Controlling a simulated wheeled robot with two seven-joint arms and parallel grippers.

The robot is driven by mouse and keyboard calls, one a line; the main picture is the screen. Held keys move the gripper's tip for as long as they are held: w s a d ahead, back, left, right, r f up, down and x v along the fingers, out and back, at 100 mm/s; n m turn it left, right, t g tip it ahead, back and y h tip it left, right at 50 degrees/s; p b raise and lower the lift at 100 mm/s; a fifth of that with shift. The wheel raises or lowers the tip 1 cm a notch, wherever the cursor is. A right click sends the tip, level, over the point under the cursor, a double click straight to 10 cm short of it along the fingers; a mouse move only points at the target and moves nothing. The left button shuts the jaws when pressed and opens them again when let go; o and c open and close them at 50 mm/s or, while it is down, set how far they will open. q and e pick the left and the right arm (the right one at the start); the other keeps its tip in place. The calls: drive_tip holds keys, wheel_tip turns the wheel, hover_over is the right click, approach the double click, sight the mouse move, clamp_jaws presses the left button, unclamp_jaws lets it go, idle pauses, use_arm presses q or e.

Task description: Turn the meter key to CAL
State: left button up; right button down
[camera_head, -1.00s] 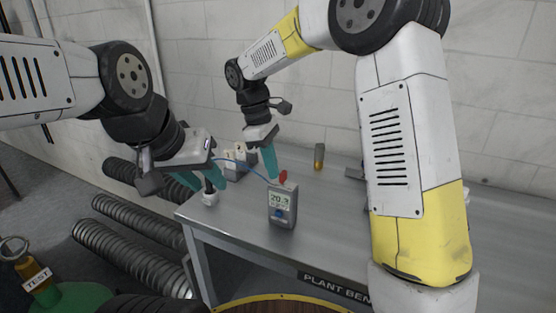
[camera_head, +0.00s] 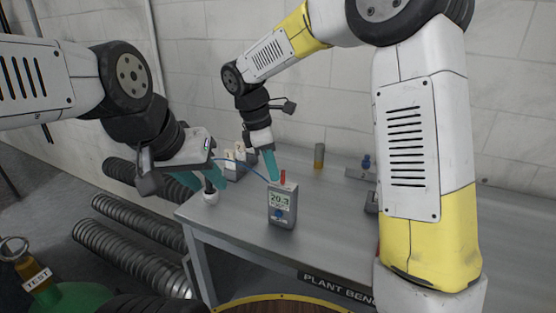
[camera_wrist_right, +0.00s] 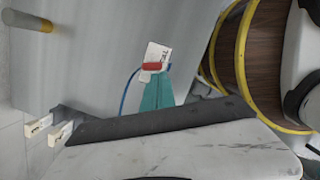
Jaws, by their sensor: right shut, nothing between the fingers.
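The meter (camera_head: 282,210) is a grey box with a lit display and a blue button, upright on the bench. Its red key (camera_head: 283,177) stands on top, seen narrow. In the right wrist view the key (camera_wrist_right: 152,66) lies across the meter's white top label (camera_wrist_right: 159,52), just beyond the fingertips. The label's lettering is too small to read. My right gripper (camera_head: 274,178) is shut and empty beside the key; contact is unclear. My left gripper (camera_head: 207,185) is at the bench's left end, by a dark-and-white probe (camera_head: 210,194); its grip is unclear.
A blue cable (camera_head: 243,166) runs between the meter and the left gripper area. White boxes (camera_head: 236,155) stand behind. A grey-and-yellow cylinder (camera_head: 319,157) and a blue-topped fitting (camera_head: 366,162) sit farther right.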

sight(273, 187)
drive_tip(key=shift+s+d+n, duration=0.1)
drive_tip(key=shift+s+n, duration=0.05)
drive_tip(key=shift+n, duration=0.65)
drive_tip(key=shift+s+d, duration=0.1)
drive_tip(key=shift+s, duration=0.1)
idle(1.0)
drive_tip(key=shift+w+d, duration=0.1)
idle(0.4)
drive_tip(key=shift+w+d, duration=0.4)
drive_tip(key=shift+d, duration=0.15)
drive_tip(key=v, duration=0.7)
drive_tip(key=s+d+r+m+t+y, duration=0.1)
drive_tip(key=s+d+m+t+y, duration=0.4)
drive_tip(key=s+d+m, duration=1.1)
drive_tip(key=s+m, duration=0.1)
drive_tip(key=m, duration=0.3)
drive_tip(key=shift+s+d+r+t, duration=0.3)
drive_tip(key=shift+s+d+t, duration=0.05)
drive_tip(key=shift+d+t, duration=0.05)
